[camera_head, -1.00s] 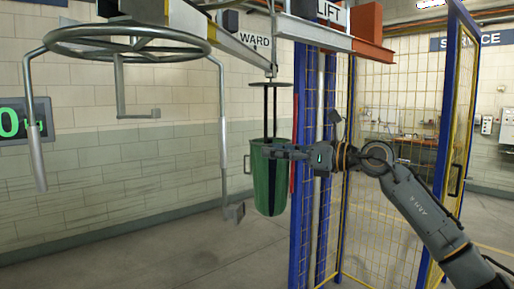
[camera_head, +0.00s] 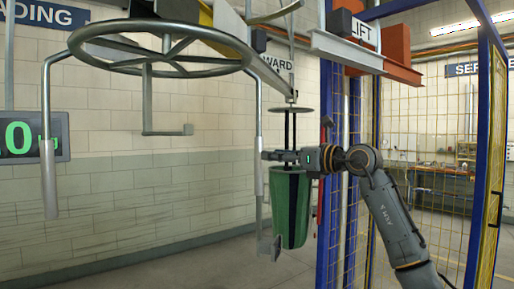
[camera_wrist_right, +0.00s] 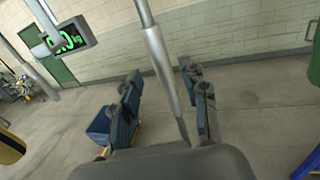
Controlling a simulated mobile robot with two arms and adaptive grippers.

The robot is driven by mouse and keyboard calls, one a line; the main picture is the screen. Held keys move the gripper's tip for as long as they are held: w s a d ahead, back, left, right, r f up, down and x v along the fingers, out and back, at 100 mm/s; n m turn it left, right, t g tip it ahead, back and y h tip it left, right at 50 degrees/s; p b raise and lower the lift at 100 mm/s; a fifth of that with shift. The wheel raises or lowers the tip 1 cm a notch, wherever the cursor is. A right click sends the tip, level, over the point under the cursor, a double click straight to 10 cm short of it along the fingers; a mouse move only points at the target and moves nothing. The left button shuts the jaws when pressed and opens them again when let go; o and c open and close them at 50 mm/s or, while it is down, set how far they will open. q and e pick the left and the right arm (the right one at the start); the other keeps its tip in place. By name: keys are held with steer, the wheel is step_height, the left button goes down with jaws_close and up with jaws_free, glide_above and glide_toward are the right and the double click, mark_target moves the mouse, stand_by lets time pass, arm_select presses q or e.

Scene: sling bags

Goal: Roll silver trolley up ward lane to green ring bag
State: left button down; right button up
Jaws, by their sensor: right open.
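A green bag (camera_head: 278,205) with a dark stripe hangs by dark straps below a round disc (camera_head: 291,110) under the WARD rail. My right gripper (camera_head: 266,156) is open in front of its upper part, beside a silver hanging rod (camera_head: 258,125) with a thicker sleeve. In the right wrist view the rod (camera_wrist_right: 163,65) runs between the parted fingers of the right gripper (camera_wrist_right: 161,72); I cannot tell whether they touch it. The rod hangs from a grey wheel-like ring (camera_head: 160,62). I cannot tell which part is the silver trolley. My left gripper is not in view.
Overhead rails with WARD (camera_head: 276,64) and LIFT (camera_head: 363,33) signs cross above. A blue-framed yellow mesh cage (camera_head: 425,130) stands to the right. A green-digit display (camera_head: 30,137) is at the left. The floor beneath is clear.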

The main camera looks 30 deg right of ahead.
steer(key=p+x, duration=0.2)
steer(key=x, duration=0.4)
steer(key=shift+w+a, duration=0.1)
steer(key=shift+w, duration=0.1)
steer(key=shift+c, duration=0.5)
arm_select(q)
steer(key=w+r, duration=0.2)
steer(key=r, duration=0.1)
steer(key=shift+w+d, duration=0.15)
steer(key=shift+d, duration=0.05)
arm_select(e)
steer(key=shift+s, duration=0.1)
jaws_close()
